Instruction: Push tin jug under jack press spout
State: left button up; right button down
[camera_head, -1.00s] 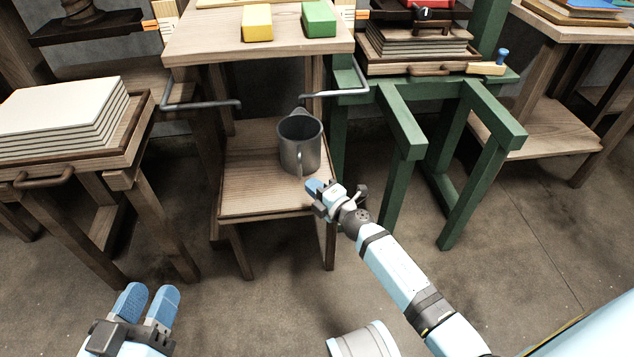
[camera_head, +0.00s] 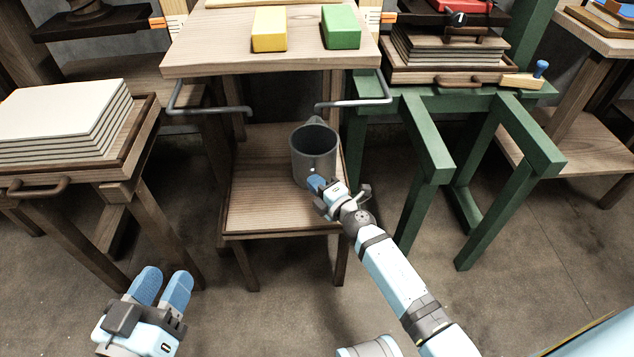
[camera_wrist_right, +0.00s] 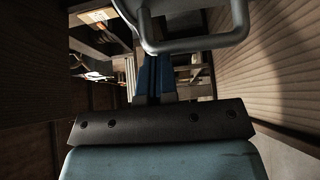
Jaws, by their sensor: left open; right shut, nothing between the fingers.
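The grey tin jug (camera_head: 313,147) stands upright on the low wooden shelf (camera_head: 265,208), near its right side. My right gripper (camera_head: 316,184) is shut and empty, with its blue fingertips at the lower front of the jug. The fingers overlap the jug in the head view; I cannot tell whether they touch it. In the right wrist view the blue fingers (camera_wrist_right: 155,78) are together, below a curved grey metal part that I cannot identify surely. My left gripper (camera_head: 160,287) is open and empty at the lower left. The green-framed press (camera_head: 430,150) stands right of the shelf; I cannot make out its spout.
A wooden top (camera_head: 205,55) with a yellow block (camera_head: 269,29) and a green block (camera_head: 341,27) overhangs the shelf. Metal rails (camera_head: 350,103) stick out below it. A stack of white slabs (camera_head: 60,115) stands left. Bare floor lies in front.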

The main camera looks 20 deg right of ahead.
aim_at(320, 163)
jog(key=w+d, duration=0.1)
jog(key=w, duration=0.1)
jog(key=w+d, duration=0.1)
jog(key=w, duration=0.1)
jog(key=w+d, duration=0.1)
jog(key=w, duration=0.2)
jog(key=shift+d, duration=0.3)
jog(key=shift+s, duration=0.2)
